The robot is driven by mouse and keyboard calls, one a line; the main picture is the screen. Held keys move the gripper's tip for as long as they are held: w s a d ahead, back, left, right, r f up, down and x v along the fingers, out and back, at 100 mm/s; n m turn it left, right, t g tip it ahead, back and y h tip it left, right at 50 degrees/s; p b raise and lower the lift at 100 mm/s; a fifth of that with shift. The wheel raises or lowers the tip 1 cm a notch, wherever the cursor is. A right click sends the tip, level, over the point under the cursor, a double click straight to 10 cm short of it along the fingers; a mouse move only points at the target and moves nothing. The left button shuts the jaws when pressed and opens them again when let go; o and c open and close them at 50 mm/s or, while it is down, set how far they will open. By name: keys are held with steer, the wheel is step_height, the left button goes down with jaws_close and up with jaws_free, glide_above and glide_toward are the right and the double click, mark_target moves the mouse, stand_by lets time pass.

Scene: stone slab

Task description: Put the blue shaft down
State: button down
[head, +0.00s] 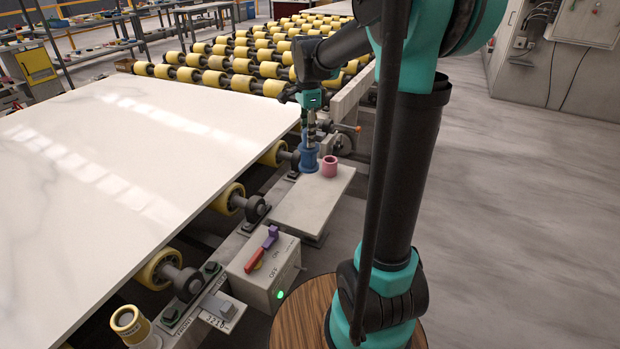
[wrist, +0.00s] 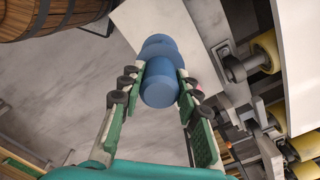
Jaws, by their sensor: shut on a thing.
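The blue shaft (head: 309,161) is upright at the far end of a pale grey plate (head: 305,205) beside the roller line. It has a wider collar low down; I cannot tell whether its base touches the plate. My gripper (head: 311,140) comes down on it from above and is shut around its upper part. In the wrist view the blue shaft (wrist: 160,85) sits between the two fingers of my gripper (wrist: 160,78), with the pale plate (wrist: 150,20) behind it.
A pink ring (head: 329,166) stands on the plate just right of the shaft. A big white slab (head: 130,170) lies on yellow rollers to the left. A switch box (head: 270,262) with a red-and-purple handle stands nearer. The near part of the plate is clear.

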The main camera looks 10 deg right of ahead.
step_height(320, 180, down, 16)
steer(key=shift+r, duration=0.2)
steer(key=shift+f, duration=0.15)
steer(key=c, duration=1.1)
jaws_free()
step_height(320, 180, up, 12)
steer(key=shift+r, duration=0.1)
steer(key=shift+s+d, duration=0.1)
steer(key=shift+s, duration=0.3)
steer(key=s+d+f+n+t, duration=0.2)
steer(key=s+f+n, duration=0.4)
steer(key=s+n, duration=0.2)
steer(key=s+d+f+n+t, duration=0.1)
steer(key=s+f+n, duration=0.4)
steer(key=s, duration=0.8)
steer(key=n+t, duration=0.1)
steer(key=n, duration=0.2)
steer(key=shift+d+f, duration=0.35)
steer(key=shift+d, duration=0.05)
